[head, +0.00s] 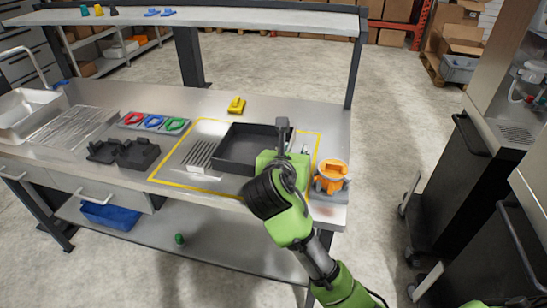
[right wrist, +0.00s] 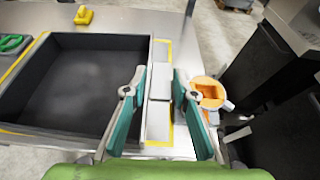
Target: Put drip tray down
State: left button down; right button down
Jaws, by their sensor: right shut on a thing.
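The drip tray (head: 236,160) is a black, shallow, square pan, empty and roughly level. It lies over the yellow-outlined area of the steel bench; I cannot tell whether its base touches the bench. It fills the left of the right wrist view (right wrist: 75,80). My right gripper (head: 284,136) is at the tray's right side, shut on its grey side grip. In the right wrist view, the fingers (right wrist: 160,95) stand either side of this grip, one over the tray's inside. The gripper hides part of the tray's right edge. My left gripper is not in view.
A slatted grille (head: 199,156) lies just left of the tray. An orange container (head: 331,176) stands close right of my gripper, near the bench's right end. A yellow object (head: 236,105) sits behind. Black holders (head: 137,153) and coloured rings (head: 153,122) are farther left. A raised shelf (head: 240,20) spans the back.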

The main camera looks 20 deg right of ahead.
aim_at(297, 144)
jog(key=x, duration=0.7)
jog(key=shift+w+f, duration=0.1)
jog(key=shift+w, duration=0.2)
jog(key=w+f, duration=0.1)
jog(key=w+d+f, duration=0.1)
jog(key=f, duration=0.1)
jog(key=w+d+f, duration=0.1)
jog(key=shift+w+f, duration=0.1)
jog(key=shift+f, duration=0.3)
jog(key=shift+w+f, duration=0.1)
jog(key=shift+f, duration=0.1)
jog(key=shift+w+d+f+p, duration=0.15)
jog(key=shift+f+p, duration=0.25)
jog(key=shift+f, duration=1.4)
jog(key=c, duration=1.7)
grip_release()
jog(key=shift+f, duration=0.1)
jog(key=v, duration=1.2)
